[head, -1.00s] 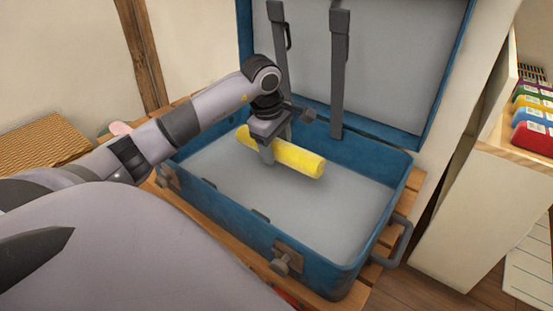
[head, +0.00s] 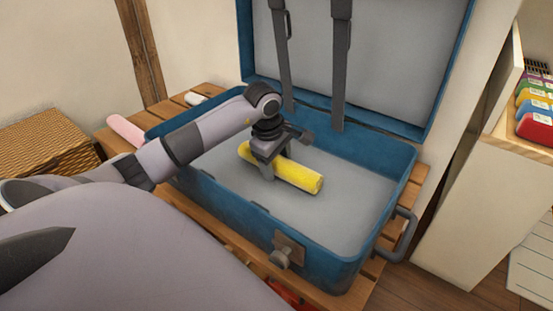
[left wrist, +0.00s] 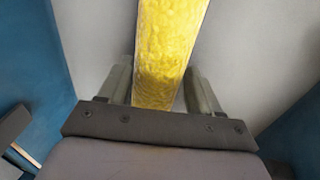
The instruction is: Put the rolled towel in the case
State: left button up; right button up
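The rolled towel (head: 303,178) is a yellow roll inside the open blue case (head: 318,258), low over its grey floor; I cannot tell whether it touches the floor. My left gripper (head: 274,163) reaches down into the case and straddles the roll near its middle. In the left wrist view the towel (left wrist: 168,45) runs between the two fingers (left wrist: 160,82), which lie close along its sides and look shut on it. My right gripper is not in view.
The case stands on a slatted wooden bench (head: 210,98), its lid (head: 390,50) up at the back with two dark straps. A pink roll (head: 124,129) lies left of the case. A wicker box (head: 45,145) is far left; a shelf (head: 470,200) is at right.

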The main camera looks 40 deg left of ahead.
aim_at(273, 162)
pick_arm(q)
jog(key=o, duration=0.3)
jog(key=shift+r, duration=0.25)
jog(key=p+v, duration=0.2)
jog(key=v, duration=0.4)
jog(key=shift+a+r+p, duration=0.1)
jog(key=shift+r+p, duration=0.15)
jog(key=shift+p, duration=0.05)
jog(key=shift+p+v, duration=0.75)
jog(key=shift+v, duration=1.95)
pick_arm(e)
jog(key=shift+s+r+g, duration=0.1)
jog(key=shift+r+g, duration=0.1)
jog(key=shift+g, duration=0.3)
